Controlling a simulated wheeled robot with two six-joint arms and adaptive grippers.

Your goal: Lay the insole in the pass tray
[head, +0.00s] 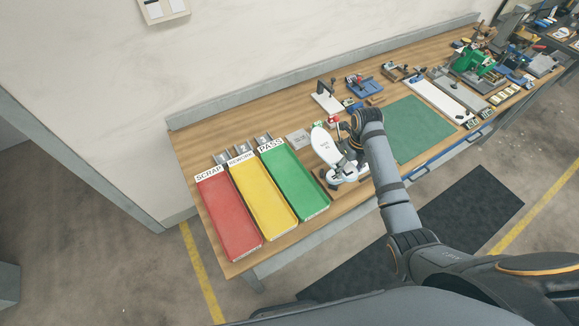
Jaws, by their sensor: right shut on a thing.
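The white insole (322,144) has small dark print on it and is held tilted above the bench, just right of the pass tray. My right gripper (345,156) is shut on the insole at its right side. The pass tray (284,172) is green, looks empty and carries a PASS label at its far end. My left gripper is not in the head view.
The yellow rework tray (259,198) and the red scrap tray (228,218) stand left of the pass tray, both empty. A white fixture (346,177) sits below the gripper. A green mat (420,129) lies clear to the right, with several tools behind it.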

